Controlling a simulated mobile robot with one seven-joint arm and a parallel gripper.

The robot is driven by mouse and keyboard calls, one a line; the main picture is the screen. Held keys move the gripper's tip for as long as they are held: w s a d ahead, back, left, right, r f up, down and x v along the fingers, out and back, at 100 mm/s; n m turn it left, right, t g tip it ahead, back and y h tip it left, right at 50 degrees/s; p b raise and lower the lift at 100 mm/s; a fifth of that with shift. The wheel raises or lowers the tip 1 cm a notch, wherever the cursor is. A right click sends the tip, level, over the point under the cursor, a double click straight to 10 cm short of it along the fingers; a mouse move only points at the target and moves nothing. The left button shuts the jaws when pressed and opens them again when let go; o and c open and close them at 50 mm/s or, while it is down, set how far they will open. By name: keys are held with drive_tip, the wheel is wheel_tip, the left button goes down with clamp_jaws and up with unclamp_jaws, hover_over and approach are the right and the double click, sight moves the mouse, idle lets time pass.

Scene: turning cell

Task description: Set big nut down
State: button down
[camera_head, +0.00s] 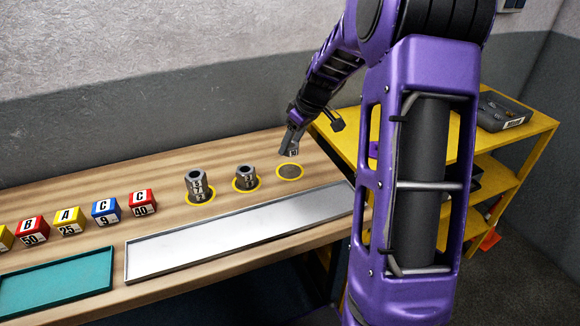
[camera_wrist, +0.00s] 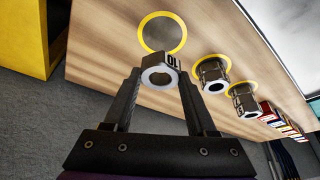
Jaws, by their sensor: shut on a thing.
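My gripper (camera_head: 292,140) is shut on a grey metal nut, the big nut (camera_head: 293,151), and holds it above the right-hand yellow-ringed spot (camera_head: 289,171) on the wooden bench. In the wrist view the held nut (camera_wrist: 160,75) sits between the two fingers, with a dark marking on its side, and the empty yellow ring (camera_wrist: 162,33) shows beyond it. Two more grey nuts stand in yellow rings to the left: a short one (camera_head: 246,177) in the middle and a taller, stacked-looking one (camera_head: 199,187).
A pale metal tray (camera_head: 235,232) lies along the bench front, with a teal tray (camera_head: 57,283) left of it. Several lettered, coloured blocks (camera_head: 107,212) stand at the left. A yellow shelf unit (camera_head: 470,150) with a grey bin (camera_head: 503,112) stands at right.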

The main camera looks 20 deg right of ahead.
sight(295, 154)
drive_tip(key=shift+f+b, duration=0.3)
drive_tip(key=shift+f, duration=3.05)
drive_tip(key=shift+c, duration=1)
unclamp_jaws()
drive_tip(key=shift+d+r, duration=0.1)
drive_tip(key=shift+r, duration=0.35)
drive_tip(key=v, duration=1.1)
drive_tip(key=shift+p, duration=0.45)
drive_tip(key=shift+s+r, duration=0.15)
